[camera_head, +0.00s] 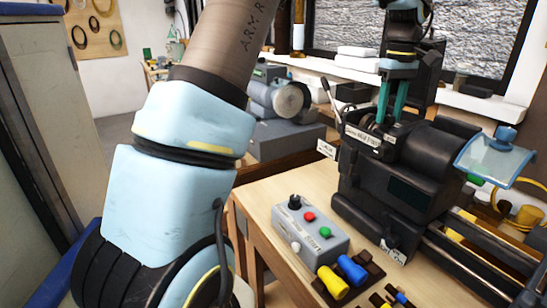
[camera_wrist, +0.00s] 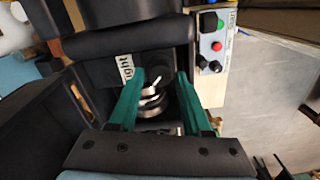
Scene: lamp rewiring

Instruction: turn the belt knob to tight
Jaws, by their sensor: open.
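My gripper (camera_head: 387,118) reaches down over the black machine (camera_head: 372,200), its two teal fingers apart. In the wrist view the open gripper (camera_wrist: 160,76) has a round metal knob (camera_wrist: 151,100) between its fingers, with a light pointer on it. I take this to be the belt knob. Whether either finger touches it I cannot tell. A white label (camera_wrist: 126,67) ending in "ight" is beside the knob, partly cut off from sight. In the head view the knob itself is not clearly seen.
A grey control box (camera_head: 311,232) with a black knob and red and green buttons stands on the wooden bench, left of the machine. Yellow and blue cylinders (camera_head: 342,276) lie before it. A clear blue guard (camera_head: 494,158) juts out on the right.

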